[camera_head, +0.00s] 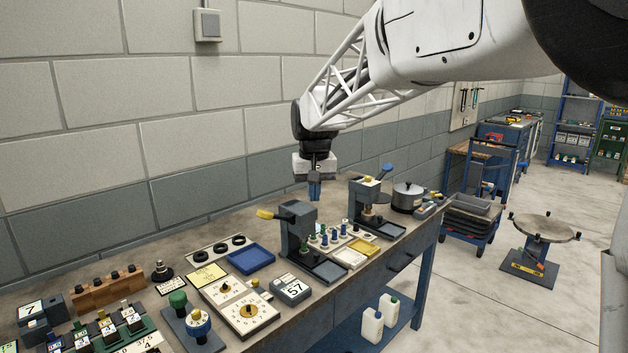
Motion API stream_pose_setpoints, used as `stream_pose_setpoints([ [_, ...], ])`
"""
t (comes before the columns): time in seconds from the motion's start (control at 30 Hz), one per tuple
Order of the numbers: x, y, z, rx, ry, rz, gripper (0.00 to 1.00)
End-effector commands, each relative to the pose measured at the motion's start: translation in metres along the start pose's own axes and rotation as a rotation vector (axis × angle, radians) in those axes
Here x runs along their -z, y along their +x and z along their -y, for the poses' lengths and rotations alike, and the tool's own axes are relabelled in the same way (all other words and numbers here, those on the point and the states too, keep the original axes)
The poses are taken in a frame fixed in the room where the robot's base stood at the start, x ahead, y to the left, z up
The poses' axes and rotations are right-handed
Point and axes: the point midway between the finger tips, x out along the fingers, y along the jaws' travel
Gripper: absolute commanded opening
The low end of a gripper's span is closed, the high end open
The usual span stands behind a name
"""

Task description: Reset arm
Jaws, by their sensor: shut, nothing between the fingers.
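My gripper (315,190) hangs pointing down from my white lattice arm, above the back of the workbench (190,240). Its blue fingers are together with nothing between them. It is apart from the bench things, just above and behind a dark press with a yellow handle (300,228). A second press with a blue handle (369,200) stands to its right.
A block wall (170,140) runs behind. A blue cart (470,216) and round-topped stand (541,229) are at right.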

Motion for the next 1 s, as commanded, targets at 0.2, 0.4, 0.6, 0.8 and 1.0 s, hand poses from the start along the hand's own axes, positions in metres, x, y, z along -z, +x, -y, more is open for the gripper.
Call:
stream_pose_setpoints([
  [0.2, -0.062, -0.011, -0.031, -0.002, 0.031, -0.025, 0.00],
  [0.4, -0.119, -0.013, -0.054, -0.005, 0.056, -0.046, 0.00],
  [0.6, -0.177, -0.010, -0.073, -0.009, 0.081, -0.067, 0.00],
  [0.8, -0.236, -0.003, -0.088, -0.014, 0.107, -0.088, 0.00],
  [1.0, -0.294, 0.011, -0.100, -0.020, 0.132, -0.108, 0.00],
])
